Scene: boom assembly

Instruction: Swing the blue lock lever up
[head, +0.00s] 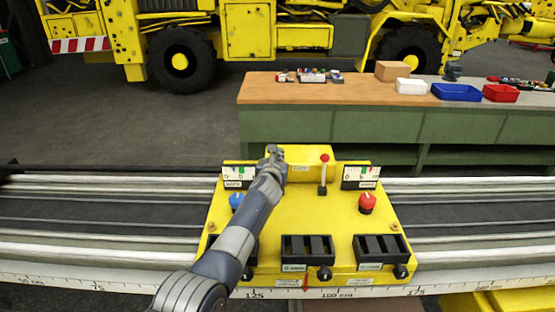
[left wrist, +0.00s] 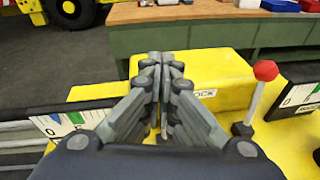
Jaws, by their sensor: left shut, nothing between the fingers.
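My left gripper (head: 273,153) reaches over the yellow control box (head: 335,262) from the front left. Its fingers are shut and empty, at the raised back block (head: 317,154). In the left wrist view, the shut fingers (left wrist: 163,62) stand in front of that block and partly cover a label (left wrist: 205,93) ending in "OCK". I see no blue lever in either view; the fingers may hide it. A blue round knob (head: 237,199) sits on the left of the box, beside my left arm. I cannot tell whether the fingers touch anything. My right gripper is not in view.
A red-balled lever (head: 324,170) stands upright right of my left gripper; it also shows in the left wrist view (left wrist: 262,85). Gauges (head: 361,178), a red knob (head: 367,202) and black slotted panels (head: 307,248) surround it. A workbench (head: 340,128) stands behind.

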